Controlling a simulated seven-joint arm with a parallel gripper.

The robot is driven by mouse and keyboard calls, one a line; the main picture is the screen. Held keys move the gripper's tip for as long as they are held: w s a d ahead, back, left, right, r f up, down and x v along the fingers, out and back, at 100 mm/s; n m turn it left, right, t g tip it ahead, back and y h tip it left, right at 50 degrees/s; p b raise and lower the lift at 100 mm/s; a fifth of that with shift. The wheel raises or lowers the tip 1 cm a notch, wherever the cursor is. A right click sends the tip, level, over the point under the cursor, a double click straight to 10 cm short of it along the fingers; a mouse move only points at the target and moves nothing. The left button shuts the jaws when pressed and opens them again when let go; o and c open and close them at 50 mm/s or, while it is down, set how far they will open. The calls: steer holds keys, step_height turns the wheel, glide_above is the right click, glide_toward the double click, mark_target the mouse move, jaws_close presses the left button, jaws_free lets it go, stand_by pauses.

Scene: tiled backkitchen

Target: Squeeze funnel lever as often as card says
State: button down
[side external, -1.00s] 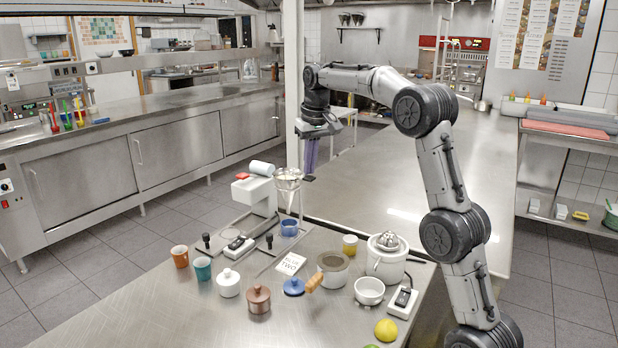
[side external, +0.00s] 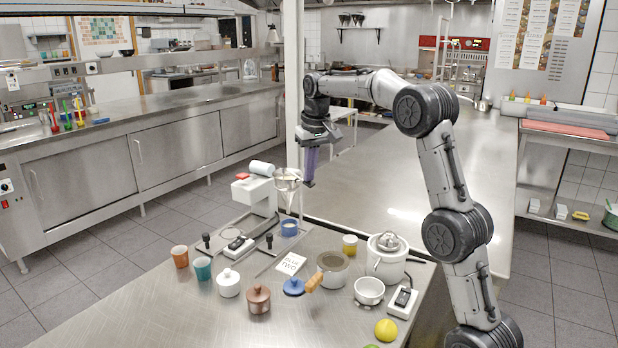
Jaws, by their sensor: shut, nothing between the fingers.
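A metal funnel (side external: 287,181) sits in a stand above the worktop, with a blue cup (side external: 289,228) below its spout. I cannot make out the funnel's lever clearly. A white card (side external: 291,264) lies on the worktop; its lower line reads TWO, and the upper line is too small to read surely. My gripper (side external: 308,184) points down with its purple fingers shut and empty. In the picture it is just right of the funnel, at about rim height. I cannot tell whether it touches the funnel or its lever.
A white machine (side external: 254,194) stands left of the funnel. An orange cup (side external: 180,256), a teal cup (side external: 203,268), lidded pots and a yellow cup (side external: 350,244) stand around. A juicer (side external: 386,258), a white bowl (side external: 369,291) and a lemon (side external: 386,329) are at the right.

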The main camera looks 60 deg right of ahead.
steer(key=shift+r, duration=0.1)
steer(key=shift+w+d+v, duration=0.1)
steer(key=shift+w+v, duration=0.1)
steer(key=shift+v, duration=0.9)
steer(key=shift+w+d+v, duration=0.15)
steer(key=shift+w+v, duration=0.05)
steer(key=shift+v, duration=0.9)
steer(key=s+a+r+n+t, duration=0.1)
steer(key=s+a+r+n, duration=0.1)
steer(key=s+a+r, duration=0.4)
steer(key=s+a+r+n+t, duration=0.1)
steer(key=s+a+r+t, duration=0.15)
steer(key=s+a, duration=0.7)
steer(key=s+a+f+n, duration=0.1)
steer(key=s+a+f, duration=0.2)
steer(key=s+f, duration=0.4)
steer(key=s+a+f+n+y, duration=0.1)
steer(key=s+a+f+n, duration=0.1)
steer(key=s+a+f, duration=0.2)
steer(key=s+f, duration=0.3)
steer(key=f, duration=0.3)
steer(key=shift+s+a, duration=0.15)
steer(key=shift+a, duration=0.05)
